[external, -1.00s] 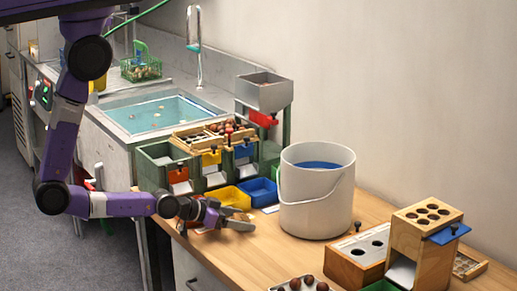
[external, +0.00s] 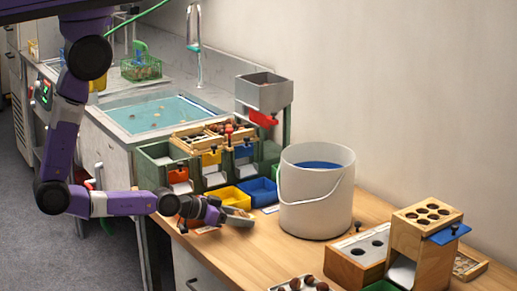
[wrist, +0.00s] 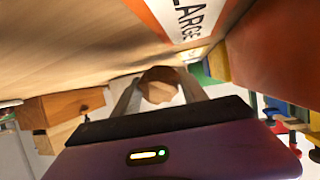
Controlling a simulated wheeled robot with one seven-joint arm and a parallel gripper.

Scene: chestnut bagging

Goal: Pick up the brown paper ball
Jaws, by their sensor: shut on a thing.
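The brown paper ball (wrist: 158,92) is between the two grey fingers of my gripper (wrist: 160,90) in the wrist view. My gripper is shut on it, with a finger at each side. In the external view my gripper (external: 239,217) is low over the wooden table, in front of the yellow tray. There the ball is mostly hidden by the fingers, and I cannot tell whether it touches the table.
A white label reading LARGE (wrist: 185,18) and an orange tray (wrist: 275,50) are close to the gripper. A yellow tray (external: 228,198), a blue tray (external: 259,190) and a white bucket (external: 316,205) stand nearby.

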